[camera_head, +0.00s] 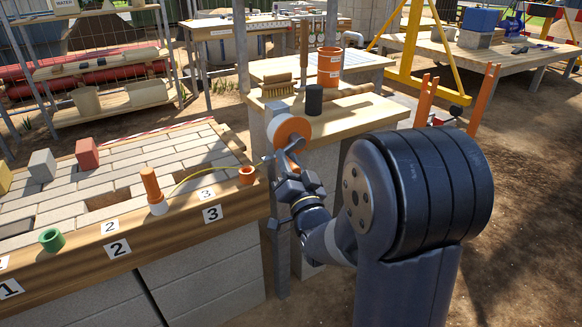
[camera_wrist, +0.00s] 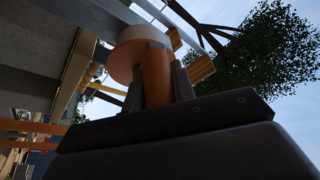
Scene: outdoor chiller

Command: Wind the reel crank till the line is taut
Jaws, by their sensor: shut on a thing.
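The reel (camera_head: 289,131), an orange and white drum, is mounted at the near left edge of a wooden bench. My gripper (camera_head: 283,160) is at the reel's near side. In the wrist view, my gripper (camera_wrist: 158,85) is shut on the orange crank handle (camera_wrist: 155,75), with the round reel (camera_wrist: 140,48) just beyond it. In the head view the handle is mostly hidden by my gripper. A thin yellow line (camera_head: 200,171) runs in a curve from the reel side toward an orange peg (camera_head: 151,185) in a white collar; it looks slack.
The wooden bench (camera_head: 380,112) holds a brush (camera_head: 278,86), a black cylinder (camera_head: 314,99) and an orange pot (camera_head: 330,66). Orange posts (camera_head: 484,98) stand right of the bench.

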